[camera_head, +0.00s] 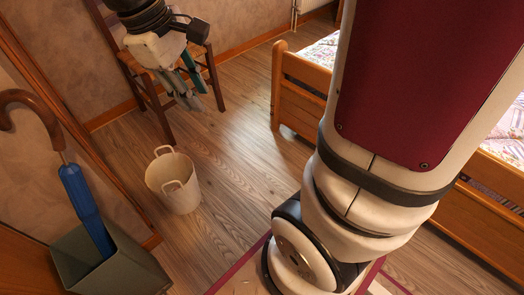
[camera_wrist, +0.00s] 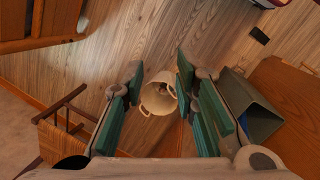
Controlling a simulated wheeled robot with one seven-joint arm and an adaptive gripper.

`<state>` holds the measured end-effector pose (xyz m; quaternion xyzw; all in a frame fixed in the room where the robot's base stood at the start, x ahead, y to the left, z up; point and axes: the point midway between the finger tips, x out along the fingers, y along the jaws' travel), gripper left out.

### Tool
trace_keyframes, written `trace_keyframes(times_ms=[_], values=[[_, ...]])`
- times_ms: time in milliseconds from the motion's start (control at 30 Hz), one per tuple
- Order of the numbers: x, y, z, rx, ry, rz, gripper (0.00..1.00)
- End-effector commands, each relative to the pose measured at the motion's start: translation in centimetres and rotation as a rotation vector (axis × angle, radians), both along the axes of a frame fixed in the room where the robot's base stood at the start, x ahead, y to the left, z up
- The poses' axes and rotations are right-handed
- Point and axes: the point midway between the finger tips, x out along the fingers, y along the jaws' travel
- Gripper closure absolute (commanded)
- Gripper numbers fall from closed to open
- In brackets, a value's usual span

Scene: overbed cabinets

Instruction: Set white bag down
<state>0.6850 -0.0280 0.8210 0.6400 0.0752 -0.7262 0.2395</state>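The white bag (camera_head: 180,190), an open-topped tub shape with two handles, stands upright on the wooden floor in the left half of the head view. In the wrist view the white bag (camera_wrist: 158,93) appears small, between and beyond my fingers. My gripper (camera_head: 190,92) is near the top of the head view, in front of a wooden chair. In the wrist view my gripper (camera_wrist: 160,70) has its green-padded fingers spread apart with nothing held between them. The bag is apart from the fingers.
A grey-green bin (camera_head: 112,268) holding a blue umbrella (camera_head: 85,205) stands at the lower left. The wooden chair (camera_head: 150,95) is against the back wall. A wooden bed (camera_head: 302,95) stands at the right. The floor between bag and bed is clear.

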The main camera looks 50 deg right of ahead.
Motion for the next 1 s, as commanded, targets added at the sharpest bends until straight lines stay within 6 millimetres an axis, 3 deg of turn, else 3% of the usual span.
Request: trace_keyframes(times_ms=[200,400,500,700,1000], values=[[-8.9,0.6,2.6,0.051,-0.075,-0.199,0.73],[-16.2,1.7,2.5,0.14,-0.121,-0.36,0.73],[-18.7,2.2,2.0,0.185,-0.134,-0.416,0.73],[-21.3,2.9,1.2,0.236,-0.142,-0.472,0.73],[-21.5,3.0,1.1,0.241,-0.14,-0.478,0.73]])
